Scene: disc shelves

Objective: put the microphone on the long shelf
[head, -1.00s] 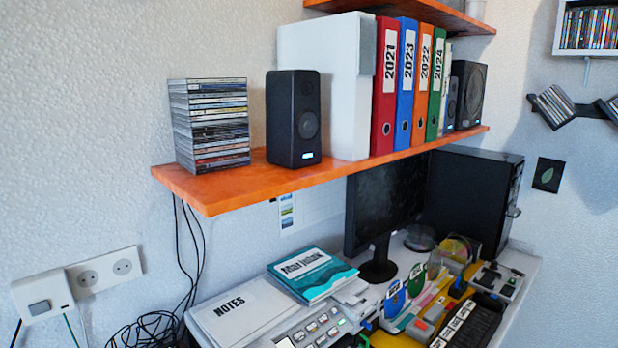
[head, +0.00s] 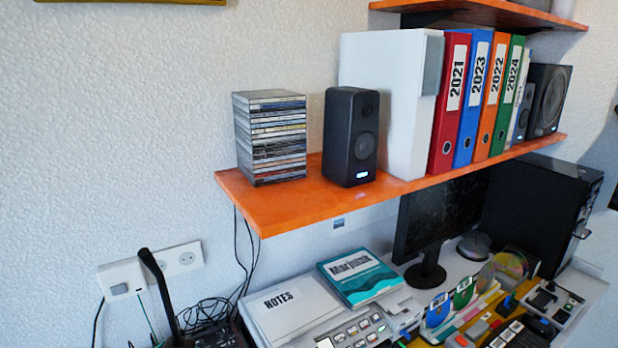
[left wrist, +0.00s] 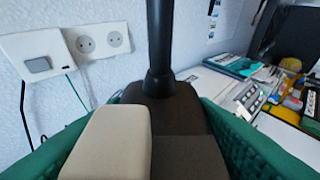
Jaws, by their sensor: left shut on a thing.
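The microphone has a black gooseneck stem (head: 161,290) that rises at the bottom left of the head view, below the long shelf and in front of the wall. My left gripper (left wrist: 150,150) has green fingers shut on the base from both sides. The orange long shelf (head: 245,205) is on the wall. My right gripper is not in view.
A CD stack (head: 270,138), a black speaker (head: 351,137), a white box (head: 390,100) and several binders (head: 450,105) stand on the shelf. Its left front edge is bare. Below, notes (head: 290,308), a book (head: 358,277) and a monitor (head: 440,215) crowd the desk.

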